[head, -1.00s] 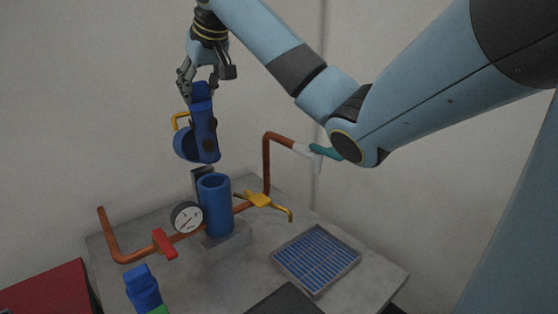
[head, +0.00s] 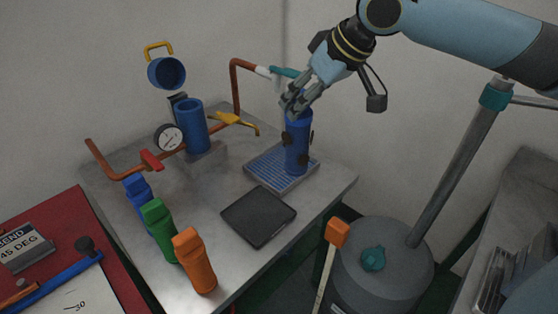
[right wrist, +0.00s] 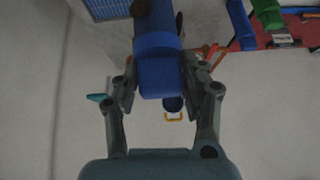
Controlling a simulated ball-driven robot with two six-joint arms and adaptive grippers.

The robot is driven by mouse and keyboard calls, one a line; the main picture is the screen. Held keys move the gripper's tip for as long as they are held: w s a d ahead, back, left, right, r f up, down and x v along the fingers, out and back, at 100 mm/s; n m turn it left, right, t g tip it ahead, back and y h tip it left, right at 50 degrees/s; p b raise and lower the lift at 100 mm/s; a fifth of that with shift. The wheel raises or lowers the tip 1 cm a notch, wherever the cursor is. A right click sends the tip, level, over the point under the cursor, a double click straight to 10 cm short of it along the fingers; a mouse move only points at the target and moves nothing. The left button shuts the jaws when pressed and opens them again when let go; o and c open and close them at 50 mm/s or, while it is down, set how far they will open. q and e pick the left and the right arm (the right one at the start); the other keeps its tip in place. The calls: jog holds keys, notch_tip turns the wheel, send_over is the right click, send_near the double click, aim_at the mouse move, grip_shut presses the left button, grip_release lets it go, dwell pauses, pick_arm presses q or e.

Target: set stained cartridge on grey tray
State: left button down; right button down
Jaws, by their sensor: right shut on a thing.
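The stained cartridge (head: 297,145), blue with dark blotches, is upright at the grey tray (head: 308,178), which has a blue ribbed inside. Its lower end overlaps the right part of the tray; I cannot tell whether it touches. My right gripper (head: 295,102) is shut on the cartridge's top end from above. In the right wrist view, the fingers (right wrist: 160,85) close on both sides of the cartridge (right wrist: 156,50), and a tray corner (right wrist: 108,8) shows at the top. My left gripper is not in view.
A blue housing (head: 191,125) with its cap (head: 166,72) raised stands behind, with copper pipes and a gauge (head: 168,138). A dark flat plate (head: 258,216) lies in front of the tray. Blue, green (head: 160,228) and orange (head: 195,260) cartridges stand at the front left.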

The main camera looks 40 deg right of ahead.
send_near(300, 149)
notch_tip(300, 149, down, 3)
jog(key=d, duration=0.1)
jog(key=w+f, duration=0.1)
jog(key=w+a+f+b, duration=0.1)
jog(key=w+f+b, duration=0.1)
jog(key=w, duration=0.1)
jog(key=shift+a+f, duration=0.2)
jog(key=shift+a, duration=0.15)
jog(key=w+a+x, duration=0.1)
jog(key=x, duration=0.9)
jog(key=shift+a+r+p, duration=0.15)
jog(key=shift+a+p, duration=0.05)
jog(key=shift+p, duration=0.15)
